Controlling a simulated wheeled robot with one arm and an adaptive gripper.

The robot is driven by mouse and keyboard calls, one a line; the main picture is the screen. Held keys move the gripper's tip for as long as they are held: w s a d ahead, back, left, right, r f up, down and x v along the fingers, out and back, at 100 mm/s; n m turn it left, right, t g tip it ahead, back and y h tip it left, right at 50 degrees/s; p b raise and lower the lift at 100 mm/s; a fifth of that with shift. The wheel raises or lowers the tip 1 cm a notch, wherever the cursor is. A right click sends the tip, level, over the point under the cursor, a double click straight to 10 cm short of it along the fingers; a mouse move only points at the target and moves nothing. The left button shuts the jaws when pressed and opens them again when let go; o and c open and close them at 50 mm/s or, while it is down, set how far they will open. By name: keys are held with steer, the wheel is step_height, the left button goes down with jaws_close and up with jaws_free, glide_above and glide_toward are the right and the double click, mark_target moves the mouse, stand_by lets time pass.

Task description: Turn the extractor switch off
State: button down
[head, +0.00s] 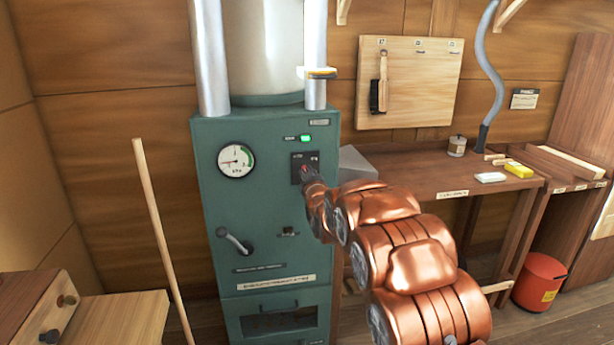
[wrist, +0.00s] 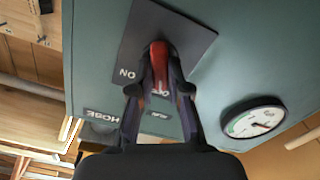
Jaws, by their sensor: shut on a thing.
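The green extractor cabinet (head: 265,200) stands against the wood wall. Its switch sits on a black plate (head: 298,160), with a red lever (wrist: 159,54) seen in the wrist view. The plate (wrist: 185,35) carries an "ON" label; a second label between my fingers is partly covered. My gripper (wrist: 160,85) is shut on the red lever, its fingertips on either side of it. In the head view my copper arm reaches in from the right and hides most of the switch. A green lamp (head: 306,138) above the plate is lit.
A gauge (head: 236,160) and a crank handle (head: 234,240) are on the cabinet front. A pole (head: 160,235) leans at the left. A bench (head: 430,172) with small blocks and a red bin (head: 540,282) are at the right.

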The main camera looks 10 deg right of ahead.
steer(key=c, duration=1.1)
jaws_free()
steer(key=shift+s, duration=6)
steer(key=shift+s, duration=0.1)
